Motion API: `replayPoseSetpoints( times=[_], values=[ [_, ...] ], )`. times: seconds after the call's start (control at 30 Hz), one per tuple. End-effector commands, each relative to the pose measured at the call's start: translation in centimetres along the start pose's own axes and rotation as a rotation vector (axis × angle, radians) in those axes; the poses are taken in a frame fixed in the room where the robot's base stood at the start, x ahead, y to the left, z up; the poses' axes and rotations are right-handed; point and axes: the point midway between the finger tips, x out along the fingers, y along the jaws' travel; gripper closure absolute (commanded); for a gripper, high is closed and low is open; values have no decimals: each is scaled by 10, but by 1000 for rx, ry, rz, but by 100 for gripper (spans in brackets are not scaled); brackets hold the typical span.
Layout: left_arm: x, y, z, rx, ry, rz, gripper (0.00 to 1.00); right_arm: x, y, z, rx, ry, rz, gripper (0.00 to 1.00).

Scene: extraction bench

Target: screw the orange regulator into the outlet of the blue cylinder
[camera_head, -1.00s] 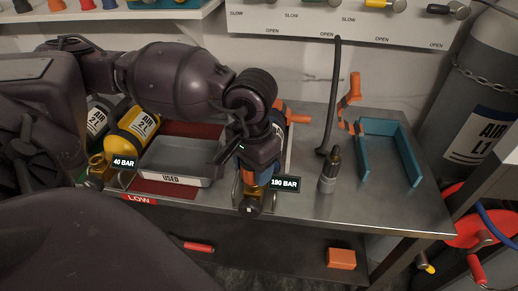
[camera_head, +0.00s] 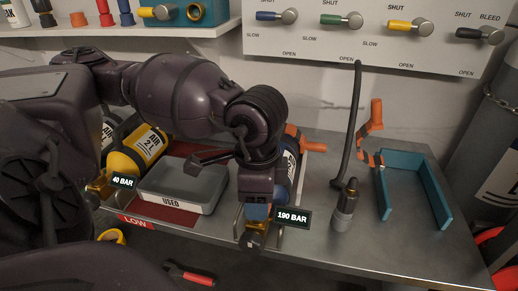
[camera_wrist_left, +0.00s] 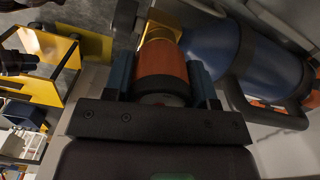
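The blue cylinder (camera_head: 292,163) lies in a rack by the 190 BAR tag, largely hidden behind my left arm in the head view. Its blue body (camera_wrist_left: 232,48) shows more clearly in the left wrist view, beside a gold outlet fitting (camera_wrist_left: 160,28). The orange regulator (camera_wrist_left: 162,72) sits between the two blue fingers of my left gripper (camera_wrist_left: 162,85), which flank it closely on both sides. Its far end meets the gold fitting; how far it is threaded cannot be told. In the head view my left gripper (camera_head: 256,208) points down at the cylinder's front end. My right gripper is not visible.
A yellow cylinder (camera_head: 138,152) with a 40 BAR tag and a grey USED tray (camera_head: 160,202) lie left of the gripper. To the right stand a grey fitting (camera_head: 345,208) with a black hose (camera_head: 351,120) and a teal open tray (camera_head: 415,158). A valve panel (camera_head: 375,45) hangs behind.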

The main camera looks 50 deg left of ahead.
Motion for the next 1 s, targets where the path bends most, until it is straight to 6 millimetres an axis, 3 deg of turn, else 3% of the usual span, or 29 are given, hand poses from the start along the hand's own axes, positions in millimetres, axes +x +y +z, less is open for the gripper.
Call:
replayPoseSetpoints(
  times=[0.03,0.17,0.5,1.0],
  values=[
    [0,0,0,-1,1,0,41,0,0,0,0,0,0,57],
    [0,0,0,-2,1,0,21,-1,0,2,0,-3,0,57],
    [0,0,0,-36,0,0,21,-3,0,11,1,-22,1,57],
    [0,0,0,-540,1,0,21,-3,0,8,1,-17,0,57]
  ],
)
